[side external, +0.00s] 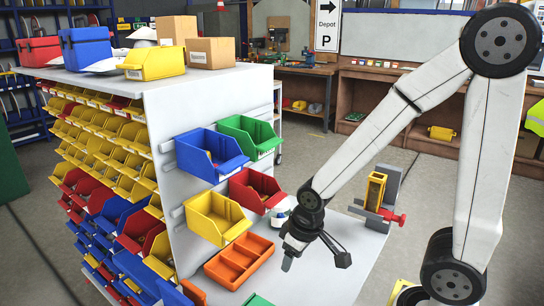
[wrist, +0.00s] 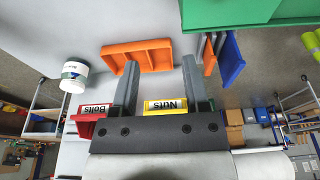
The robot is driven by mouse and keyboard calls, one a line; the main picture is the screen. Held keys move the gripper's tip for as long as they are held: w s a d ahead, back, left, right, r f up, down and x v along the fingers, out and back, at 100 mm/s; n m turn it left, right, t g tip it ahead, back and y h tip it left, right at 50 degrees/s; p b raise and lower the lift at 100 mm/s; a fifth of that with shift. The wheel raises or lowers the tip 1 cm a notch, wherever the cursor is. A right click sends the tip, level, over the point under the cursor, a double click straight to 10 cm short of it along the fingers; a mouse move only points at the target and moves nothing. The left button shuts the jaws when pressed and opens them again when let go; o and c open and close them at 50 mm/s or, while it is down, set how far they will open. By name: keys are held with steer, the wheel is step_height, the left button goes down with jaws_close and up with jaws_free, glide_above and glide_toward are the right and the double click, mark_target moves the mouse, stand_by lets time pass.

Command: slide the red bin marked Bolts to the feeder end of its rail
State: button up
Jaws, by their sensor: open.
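The red bin (side external: 256,190) hangs on the grey panel's lower rail, to the right of the yellow bin (side external: 217,217). In the wrist view the red bin (wrist: 90,118) shows its Bolts label, partly hidden by my gripper's body; the yellow bin (wrist: 166,107) is labelled Nuts. My gripper (side external: 315,262) is open and empty, fingers pointing down, in front of and below the red bin, apart from it. In the wrist view my gripper (wrist: 160,63) has its fingers spread, with nothing between them. I cannot tell which rail end is the feeder end.
A white jar (side external: 281,214) stands close to the red bin. An orange tray (side external: 240,261) lies on the bench below the yellow bin. Blue (side external: 210,154) and green (side external: 249,137) bins hang above. A yellow-and-red fixture (side external: 376,193) stands at the right.

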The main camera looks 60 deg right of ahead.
steer(key=c, duration=0.6)
steer(key=shift+w, duration=0.15)
jaws_close()
steer(key=w+d+f+n+t+h, duration=0.1)
steer(key=w+d+f+n+t, duration=0.15)
steer(key=w+n+t, duration=0.6)
steer(key=w+d+r+n+t+h, duration=0.3)
steer(key=d+r+n+t, duration=0.2)
steer(key=n+t, duration=0.1)
steer(key=shift+w+d+r+h, duration=0.15)
steer(key=shift+d+h, duration=0.15)
steer(key=shift+d, duration=0.05)
